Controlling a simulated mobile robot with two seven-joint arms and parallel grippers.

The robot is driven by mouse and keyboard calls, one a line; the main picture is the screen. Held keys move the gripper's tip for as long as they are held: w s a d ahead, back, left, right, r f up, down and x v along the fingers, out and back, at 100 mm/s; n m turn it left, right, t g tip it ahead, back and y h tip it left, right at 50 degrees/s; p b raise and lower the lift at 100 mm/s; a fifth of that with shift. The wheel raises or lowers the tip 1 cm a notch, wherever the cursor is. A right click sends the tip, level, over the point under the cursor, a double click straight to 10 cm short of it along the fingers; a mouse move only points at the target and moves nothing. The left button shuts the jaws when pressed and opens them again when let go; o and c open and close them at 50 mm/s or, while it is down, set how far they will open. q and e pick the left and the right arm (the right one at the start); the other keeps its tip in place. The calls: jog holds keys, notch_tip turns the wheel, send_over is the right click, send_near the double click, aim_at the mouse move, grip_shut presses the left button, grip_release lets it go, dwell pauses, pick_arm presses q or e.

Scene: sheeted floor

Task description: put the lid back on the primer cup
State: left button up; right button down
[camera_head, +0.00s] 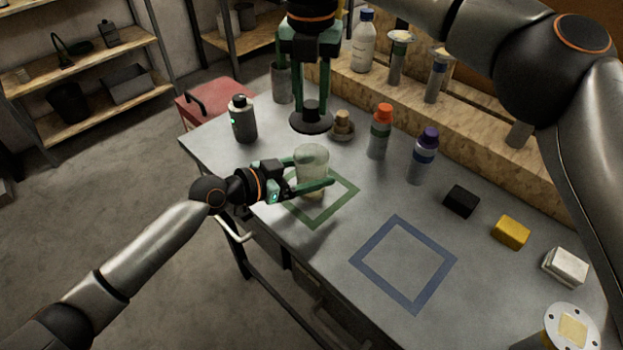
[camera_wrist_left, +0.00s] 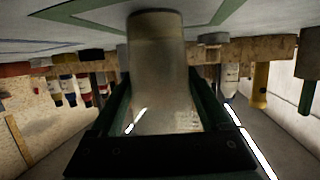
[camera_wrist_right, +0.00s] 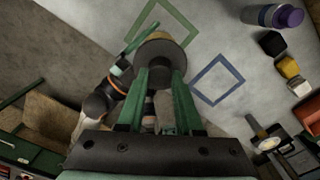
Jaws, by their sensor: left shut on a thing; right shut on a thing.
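The primer cup (camera_head: 312,162) is a translucent pale cup. It appears upright over the green square outline (camera_head: 345,205). My left gripper (camera_head: 312,176) is shut around its sides, and the cup fills the jaws in the left wrist view (camera_wrist_left: 158,65). The lid (camera_head: 311,122) is a dark round disc. My right gripper (camera_head: 311,104) points straight down and is shut on the lid's middle. The lid hangs level above and slightly behind the cup's rim, apart from it in the head view. The lid shows below the fingers in the right wrist view (camera_wrist_right: 160,47), hiding the cup there.
A grey bottle (camera_head: 243,120) stands left, a small stacked pot (camera_head: 342,125) right behind the lid. Orange-capped (camera_head: 380,133) and purple-capped (camera_head: 423,157) bottles stand right. Black (camera_head: 461,201), yellow (camera_head: 510,232) and white (camera_head: 565,266) blocks lie further right. The blue square (camera_head: 403,262) is empty.

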aim_at(311, 123)
pick_arm(q)
grip_shut()
pick_arm(e)
jog(key=shift+f, duration=2.5)
jog(key=shift+f, duration=0.9)
jog(key=shift+f, duration=0.65)
jog(key=c, duration=0.5)
grip_release()
jog(key=shift+r, duration=0.1)
